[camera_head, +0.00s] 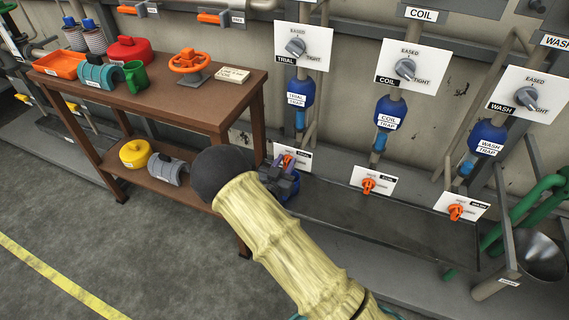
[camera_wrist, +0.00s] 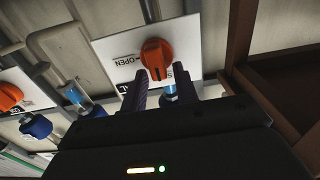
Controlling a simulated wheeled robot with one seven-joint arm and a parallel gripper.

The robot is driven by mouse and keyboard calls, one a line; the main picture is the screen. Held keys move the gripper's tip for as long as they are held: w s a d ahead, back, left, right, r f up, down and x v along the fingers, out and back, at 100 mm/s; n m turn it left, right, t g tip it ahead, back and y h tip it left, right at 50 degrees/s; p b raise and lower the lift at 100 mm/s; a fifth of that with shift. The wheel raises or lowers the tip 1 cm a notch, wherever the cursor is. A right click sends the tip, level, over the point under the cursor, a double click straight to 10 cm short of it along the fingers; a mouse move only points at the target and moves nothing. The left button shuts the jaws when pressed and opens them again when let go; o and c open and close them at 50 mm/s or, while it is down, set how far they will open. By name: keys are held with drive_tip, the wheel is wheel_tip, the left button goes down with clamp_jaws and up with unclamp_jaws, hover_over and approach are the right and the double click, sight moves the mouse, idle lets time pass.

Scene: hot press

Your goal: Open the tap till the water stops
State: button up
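The orange tap (camera_wrist: 157,56) sits on a white plate (camera_wrist: 108,55) in the wrist view, where the plate's lettering, including OPEN, is upside down. In the head view, this tap (camera_head: 288,160) is partly hidden by my gripper (camera_head: 283,177). It is the leftmost of three orange taps low on the wall, below the TRIAL trap (camera_head: 299,93). My gripper (camera_wrist: 160,78) is open, with its dark fingers apart on either side of the tap's lower end. I cannot tell whether they touch it. A bright blue tube (camera_wrist: 170,91) shows between the fingers. No water stream can be made out.
The other orange taps (camera_head: 368,186) and (camera_head: 456,212) are to the right above a long dark trough (camera_head: 390,230). A brown table (camera_head: 170,95) with loose parts stands close on the left. Open grey floor (camera_head: 130,240) lies in front.

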drive_tip(key=shift+d+f+m+b, duration=0.1)
drive_tip(key=shift+m+b, duration=0.2)
drive_tip(key=shift+m, duration=0.1)
drive_tip(key=m+b, duration=0.2)
drive_tip(key=m, duration=0.1)
drive_tip(key=m+b, duration=0.2)
drive_tip(key=shift+s+d+f, duration=0.15)
drive_tip(key=shift+d+f, duration=0.15)
drive_tip(key=shift+d, duration=0.05)
drive_tip(key=m+b, duration=0.8)
drive_tip(key=b, duration=0.1)
drive_tip(key=f+m+b, duration=0.1)
drive_tip(key=m+b, duration=0.3)
drive_tip(key=b, duration=0.1)
drive_tip(key=shift+s+d+f, duration=0.1)
drive_tip(key=shift+s+d, duration=0.1)
drive_tip(key=shift+d, duration=0.15)
drive_tip(key=o, duration=0.7)
